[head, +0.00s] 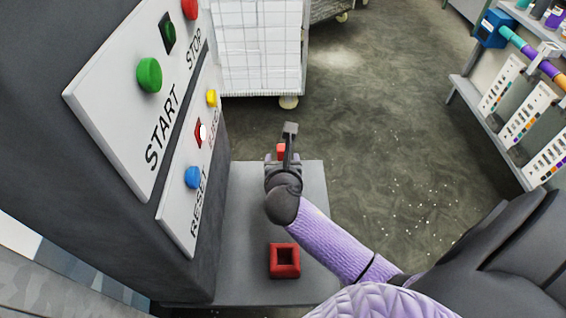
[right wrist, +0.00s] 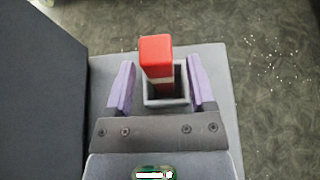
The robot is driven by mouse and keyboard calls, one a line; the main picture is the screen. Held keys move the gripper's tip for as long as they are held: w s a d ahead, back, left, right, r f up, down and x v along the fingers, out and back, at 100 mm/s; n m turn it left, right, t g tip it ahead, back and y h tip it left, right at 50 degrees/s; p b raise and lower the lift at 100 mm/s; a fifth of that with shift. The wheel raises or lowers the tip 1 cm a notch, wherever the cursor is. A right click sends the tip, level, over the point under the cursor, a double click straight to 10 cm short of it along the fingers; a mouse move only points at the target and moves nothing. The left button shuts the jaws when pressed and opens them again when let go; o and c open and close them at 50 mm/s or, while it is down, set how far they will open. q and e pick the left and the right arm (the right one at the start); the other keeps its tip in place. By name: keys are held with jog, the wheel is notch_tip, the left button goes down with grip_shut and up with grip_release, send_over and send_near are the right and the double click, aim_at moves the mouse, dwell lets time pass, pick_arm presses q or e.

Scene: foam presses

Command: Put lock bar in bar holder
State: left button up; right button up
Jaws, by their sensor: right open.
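The lock bar (right wrist: 156,60) is red with a pale band and stands in a grey square holder (right wrist: 152,103) in the right wrist view. The bar looks slightly tilted in the holder's opening. In the head view only the bar's red top (head: 281,150) shows past my gripper. My right gripper (right wrist: 158,80) is open, its purple fingers on either side of the bar and holder, with gaps visible. A red square holder (head: 284,274) with an empty opening sits nearer on the grey ledge. My left gripper is out of view.
The grey ledge (head: 238,270) adjoins a dark cabinet with a button panel (head: 120,110) at left. A white cage cart (head: 258,50) stands behind. A shelf (head: 500,135) with bottles and labelled racks is at right. Open floor lies between.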

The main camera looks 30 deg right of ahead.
jog(key=p+v, duration=0.2)
jog(key=v, duration=0.8)
jog(key=shift+r, duration=0.1)
dwell(1.7)
